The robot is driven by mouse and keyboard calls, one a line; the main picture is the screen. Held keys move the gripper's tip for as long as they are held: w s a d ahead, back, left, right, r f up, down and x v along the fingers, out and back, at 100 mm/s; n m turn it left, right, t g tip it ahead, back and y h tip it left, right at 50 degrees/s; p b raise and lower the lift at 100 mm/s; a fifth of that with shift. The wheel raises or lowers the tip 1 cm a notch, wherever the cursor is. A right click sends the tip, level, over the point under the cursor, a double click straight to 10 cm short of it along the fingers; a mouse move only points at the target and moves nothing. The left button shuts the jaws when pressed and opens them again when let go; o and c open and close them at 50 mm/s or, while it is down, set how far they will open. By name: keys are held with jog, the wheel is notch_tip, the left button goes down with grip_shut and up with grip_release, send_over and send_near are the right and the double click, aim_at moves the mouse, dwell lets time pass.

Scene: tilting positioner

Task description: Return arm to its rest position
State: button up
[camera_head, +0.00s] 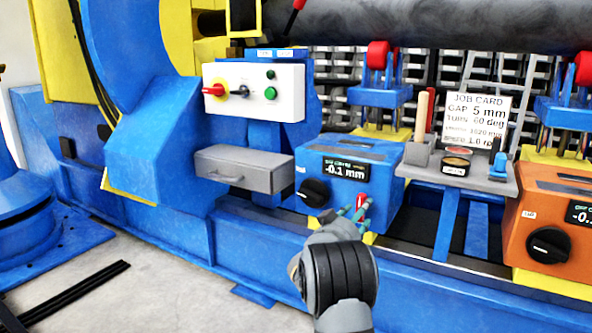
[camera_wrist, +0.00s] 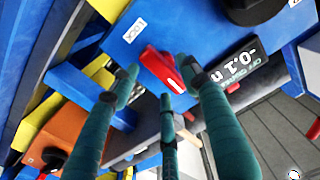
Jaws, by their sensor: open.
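My gripper (camera_head: 354,213) has teal fingers and a grey wrist. It is in front of the blue unit (camera_head: 345,152), near that unit's red lock lever (camera_head: 361,200). In the wrist view the fingers (camera_wrist: 163,88) are spread, with nothing held between them. The red lever (camera_wrist: 160,68) shows beyond the fingertips, beside a label reading LOCK. I cannot tell whether a finger touches it. The blue unit's display (camera_head: 346,169) reads -0.1 mm, and its black knob (camera_head: 314,192) is left of the gripper.
A grey shelf (camera_head: 447,178) carries a job card (camera_head: 474,117) and small items. An orange unit (camera_head: 540,215) with a black knob stands at right. A grey drawer (camera_head: 240,169) sits below the white button panel (camera_head: 254,91). Open floor (camera_head: 185,290) lies at lower left.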

jog(key=x, duration=0.3)
jog(key=shift+w+d, duration=0.1)
jog(key=shift+w, duration=0.15)
jog(key=shift+s+r+n+p, duration=0.1)
jog(key=shift+r+n+p, duration=0.15)
jog(key=shift+n+p, duration=0.5)
jog(key=shift+f+n+p, duration=0.15)
jog(key=shift+n+p, duration=0.5)
